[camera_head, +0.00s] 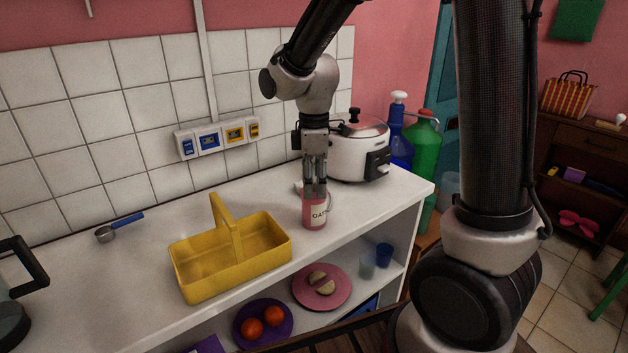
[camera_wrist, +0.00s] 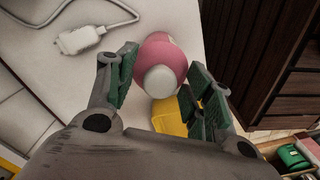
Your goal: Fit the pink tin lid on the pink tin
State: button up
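The pink tin (camera_head: 315,213) stands upright near the front edge of the white counter, with a pale label reading something like "OATS". My gripper (camera_head: 315,184) points down right over its top. In the wrist view, the pink lid (camera_wrist: 162,52) with a round pale knob (camera_wrist: 160,80) appears over the tin. The green-padded fingers of my gripper (camera_wrist: 165,72) are spread on either side of the knob, with gaps beside it. The fingers hide much of the tin's top in the head view, so I cannot tell whether the lid sits fully down.
A yellow basket (camera_head: 190,276) stands left of the tin. A white cooker (camera_head: 348,158) is behind it at right. A white cable plug (camera_wrist: 82,40) lies on the counter. Plates with food sit on the lower shelf.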

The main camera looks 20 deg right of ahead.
notch_tip(320, 180, up, 12)
dwell(0.6)
dwell(0.4)
